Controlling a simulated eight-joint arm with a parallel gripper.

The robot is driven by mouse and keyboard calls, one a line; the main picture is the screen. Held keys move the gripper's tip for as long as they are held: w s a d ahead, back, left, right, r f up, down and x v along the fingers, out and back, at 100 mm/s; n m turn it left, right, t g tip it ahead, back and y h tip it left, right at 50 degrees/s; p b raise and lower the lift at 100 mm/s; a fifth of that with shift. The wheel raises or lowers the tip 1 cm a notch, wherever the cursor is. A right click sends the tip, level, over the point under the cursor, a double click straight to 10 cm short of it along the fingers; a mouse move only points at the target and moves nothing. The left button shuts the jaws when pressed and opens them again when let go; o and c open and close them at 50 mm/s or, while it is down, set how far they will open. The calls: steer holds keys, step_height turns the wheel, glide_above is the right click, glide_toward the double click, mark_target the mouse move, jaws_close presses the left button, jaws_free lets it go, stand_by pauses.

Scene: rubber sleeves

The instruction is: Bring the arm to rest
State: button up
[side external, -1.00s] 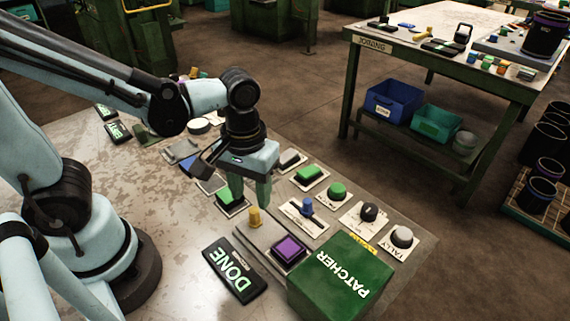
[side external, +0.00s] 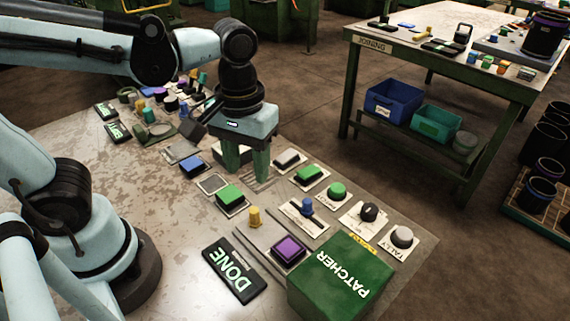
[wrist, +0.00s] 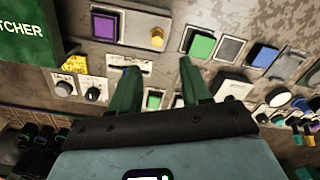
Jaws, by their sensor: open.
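My gripper (side external: 246,165) is open and empty, its two green fingers pointing down above the bench panel. In the wrist view my gripper (wrist: 156,85) shows its fingers apart with nothing between them. Below and near it in the side view are a green square button (side external: 230,195), a blue square button (side external: 192,163) and a grey button (side external: 288,158). The metal bench (side external: 90,165) bears my arm and the panel. What lies directly behind the fingers is partly hidden.
A green PATCHER box (side external: 342,278) stands at the bench's front right, beside a purple button (side external: 289,248) and a black DONE plate (side external: 235,270). Several small knobs crowd the far end. A second table (side external: 400,50) with bins stands behind, across open floor.

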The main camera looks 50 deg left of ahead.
steer(key=w+a+m+t, duration=0.3)
steer(key=a+m+t, duration=0.1)
steer(key=a+t, duration=0.3)
steer(key=shift+w+r+m, duration=0.2)
steer(key=shift+w+m, duration=0.05)
steer(key=shift+m, duration=0.05)
